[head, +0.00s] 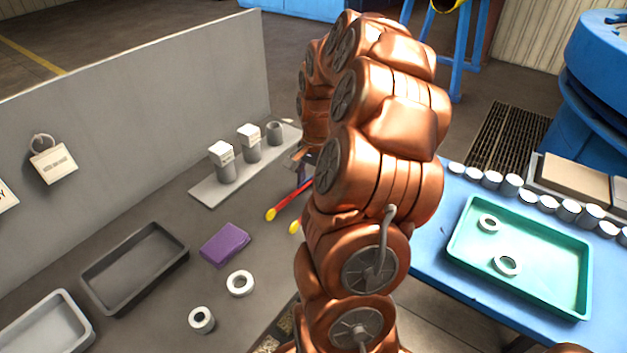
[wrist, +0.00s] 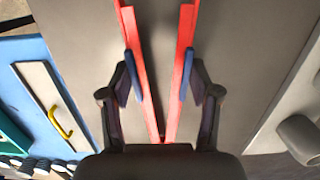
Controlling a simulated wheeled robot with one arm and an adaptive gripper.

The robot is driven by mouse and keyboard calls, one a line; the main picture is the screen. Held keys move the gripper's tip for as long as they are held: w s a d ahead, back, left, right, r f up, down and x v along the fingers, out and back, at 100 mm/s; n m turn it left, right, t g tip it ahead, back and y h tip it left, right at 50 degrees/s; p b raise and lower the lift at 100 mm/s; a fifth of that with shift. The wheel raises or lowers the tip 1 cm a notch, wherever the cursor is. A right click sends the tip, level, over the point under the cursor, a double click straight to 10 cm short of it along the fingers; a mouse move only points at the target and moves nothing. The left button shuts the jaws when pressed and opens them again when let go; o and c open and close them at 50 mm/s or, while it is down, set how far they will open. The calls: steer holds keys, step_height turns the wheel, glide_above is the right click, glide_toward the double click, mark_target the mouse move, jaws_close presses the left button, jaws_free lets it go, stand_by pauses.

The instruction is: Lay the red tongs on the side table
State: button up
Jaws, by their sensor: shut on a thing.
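The red tongs (head: 290,204) have yellow tips and show left of my arm in the head view, over the grey bench (head: 150,300). In the wrist view the two red arms of the tongs (wrist: 184,45) run between my fingers. My gripper (wrist: 160,78) is shut on them, with blue pads against their outer sides. In the head view my gripper (head: 304,160) is mostly hidden behind my arm. I cannot tell whether the tongs touch the bench. A blue table (head: 425,250), possibly the side table, stands at the right; it also shows in the wrist view (wrist: 25,85).
A teal tray (head: 460,262) with two rings and a row of white cylinders (head: 511,184) occupy the blue table. The bench holds a purple block (head: 226,244), loose rings (head: 240,283), a dark tray (head: 95,305) and a plate (head: 205,192) with cylinders. A grey panel (head: 160,90) stands behind.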

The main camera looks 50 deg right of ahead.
steer(key=o, duration=0.6)
steer(key=shift+o, duration=0.2)
